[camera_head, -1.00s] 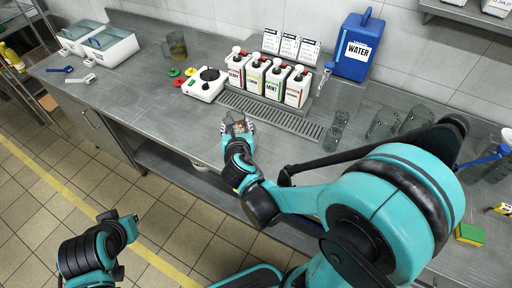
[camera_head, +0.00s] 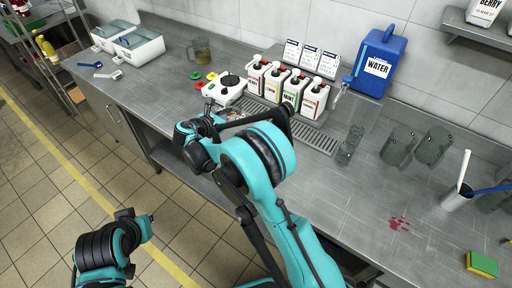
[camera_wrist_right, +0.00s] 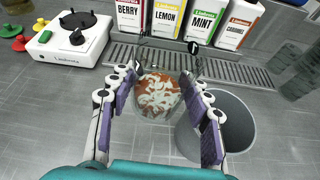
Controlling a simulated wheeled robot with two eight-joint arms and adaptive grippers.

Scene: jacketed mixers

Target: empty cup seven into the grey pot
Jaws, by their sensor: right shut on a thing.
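My right gripper (camera_wrist_right: 158,100) is shut on a clear cup (camera_wrist_right: 157,97) that holds orange and white shredded bits. The contents are still in the cup; I cannot tell how far it tilts. The grey pot (camera_wrist_right: 249,125) stands just right of the cup in the right wrist view, its round mouth open and its inside plain grey. The cup overlaps the pot's left edge in that view. In the head view my right gripper (camera_head: 218,112) is partly covered by my arm, and the pot is hidden there. My left arm shows at lower left, but its fingers do not.
A blue water tank (camera_head: 376,62) is further back. Clear glasses (camera_head: 398,147), a red spill (camera_head: 398,224) and a sponge (camera_head: 482,264) are to the right.

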